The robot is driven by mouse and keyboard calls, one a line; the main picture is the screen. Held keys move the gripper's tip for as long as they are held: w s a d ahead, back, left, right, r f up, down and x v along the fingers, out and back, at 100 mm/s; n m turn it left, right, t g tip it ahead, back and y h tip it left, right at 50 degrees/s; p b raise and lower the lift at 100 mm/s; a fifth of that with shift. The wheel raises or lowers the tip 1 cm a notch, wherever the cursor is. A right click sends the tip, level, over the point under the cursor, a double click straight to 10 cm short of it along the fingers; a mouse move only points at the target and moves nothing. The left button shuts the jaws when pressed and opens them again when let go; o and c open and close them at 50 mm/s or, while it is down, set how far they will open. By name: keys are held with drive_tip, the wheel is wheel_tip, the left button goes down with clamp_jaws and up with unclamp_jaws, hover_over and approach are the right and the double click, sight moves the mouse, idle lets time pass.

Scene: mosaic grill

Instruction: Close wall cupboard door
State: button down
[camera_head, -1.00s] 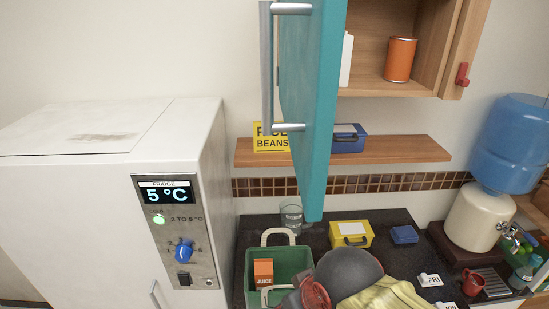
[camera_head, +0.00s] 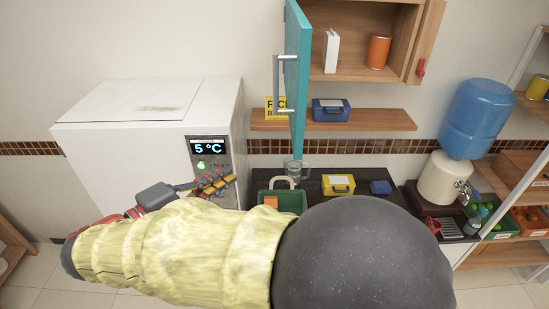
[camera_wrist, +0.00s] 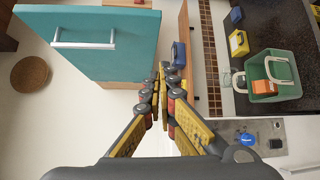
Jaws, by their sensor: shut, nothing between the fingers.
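The wall cupboard (camera_head: 372,28) is open at the top right in the head view, with a white box (camera_head: 331,51) and an orange can (camera_head: 378,51) inside. Its teal door (camera_head: 298,72) stands swung out from the left side, with a metal bar handle (camera_head: 279,85) on its outer face. The door also shows at upper left in the wrist view (camera_wrist: 125,45). My gripper (camera_head: 230,180) is shut and empty, below and left of the door, in front of the fridge panel. In the wrist view the fingertips (camera_wrist: 166,72) appear beside the door's edge, apparently not touching it.
A white fridge (camera_head: 130,110) stands left. A shelf (camera_head: 375,120) with a blue box (camera_head: 331,111) is under the cupboard. The worktop below holds a green crate (camera_wrist: 257,90) and a yellow case (camera_head: 338,185). A water dispenser (camera_head: 475,120) stands right.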

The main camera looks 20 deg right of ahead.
wheel_tip(320, 180, up, 2)
drive_tip(key=m, duration=0.1)
drive_tip(key=h+p, duration=0.1)
drive_tip(key=p, duration=0.2)
approach(293, 137)
drive_tip(key=w+x, duration=0.1)
drive_tip(key=x, duration=0.2)
drive_tip(key=shift+s+d+r+m+p, duration=0.2)
drive_tip(key=shift+s+d+m+p, duration=0.2)
drive_tip(key=shift+d, duration=0.1)
